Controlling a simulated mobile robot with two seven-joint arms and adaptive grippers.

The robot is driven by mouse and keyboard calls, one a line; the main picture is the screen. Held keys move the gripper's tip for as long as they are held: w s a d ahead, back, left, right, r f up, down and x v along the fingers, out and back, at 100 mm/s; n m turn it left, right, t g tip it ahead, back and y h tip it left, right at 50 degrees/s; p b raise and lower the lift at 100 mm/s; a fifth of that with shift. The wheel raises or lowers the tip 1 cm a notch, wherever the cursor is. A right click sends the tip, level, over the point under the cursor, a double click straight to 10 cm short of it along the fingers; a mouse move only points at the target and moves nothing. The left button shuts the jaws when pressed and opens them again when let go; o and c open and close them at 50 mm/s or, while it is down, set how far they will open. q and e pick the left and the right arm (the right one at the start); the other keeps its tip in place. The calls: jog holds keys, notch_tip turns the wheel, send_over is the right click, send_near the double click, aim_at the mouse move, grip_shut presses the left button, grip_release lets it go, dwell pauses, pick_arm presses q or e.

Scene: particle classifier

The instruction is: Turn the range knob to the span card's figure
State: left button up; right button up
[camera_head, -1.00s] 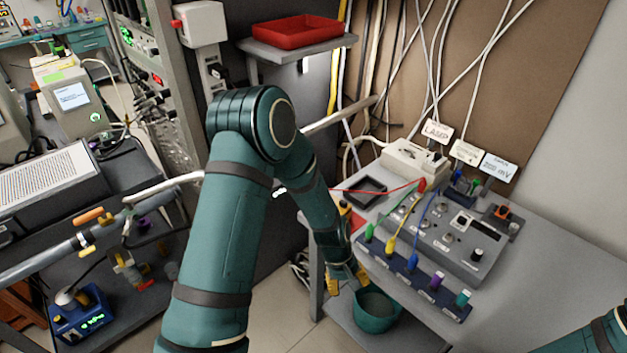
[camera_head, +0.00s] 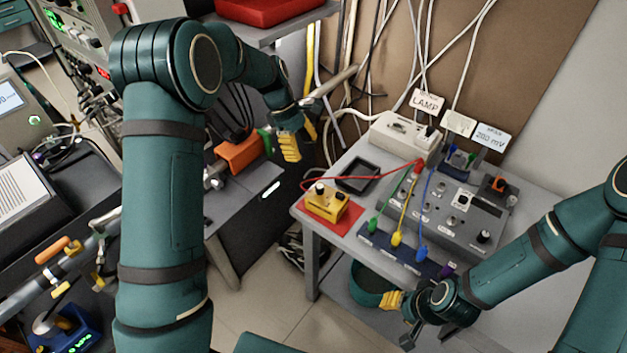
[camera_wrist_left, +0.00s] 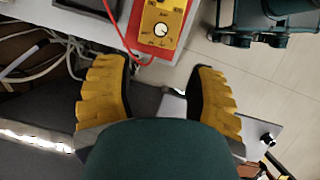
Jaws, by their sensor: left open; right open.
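The span card (camera_head: 490,137) stands at the back of the bench; its small print looks like 200 mV. A yellow meter (camera_head: 327,204) sits on a red mat (camera_head: 347,222) at the bench's left front corner. Its round white dial knob (camera_wrist_left: 161,30) shows in the left wrist view, ringed by marks too small to read. I cannot tell whether this is the range knob. My left gripper (camera_head: 300,138) is open and empty, apart from the meter, left of the bench. My right gripper (camera_head: 399,318) is open and empty by the bench's front edge.
A grey panel (camera_head: 455,222) with a black knob (camera_head: 484,237) and coloured plugs fills the bench's middle. A red lead (camera_head: 350,179) arches from the meter. A black tray (camera_head: 358,174) lies behind it. A green bin (camera_head: 366,283) stands below the front edge.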

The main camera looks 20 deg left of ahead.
aim_at(320, 186)
pick_arm(q)
jog(key=b+x, duration=0.2)
jog(key=x, duration=1.1)
jog(key=shift+d+f, duration=0.1)
jog(key=shift+f, duration=0.25)
grip_shut()
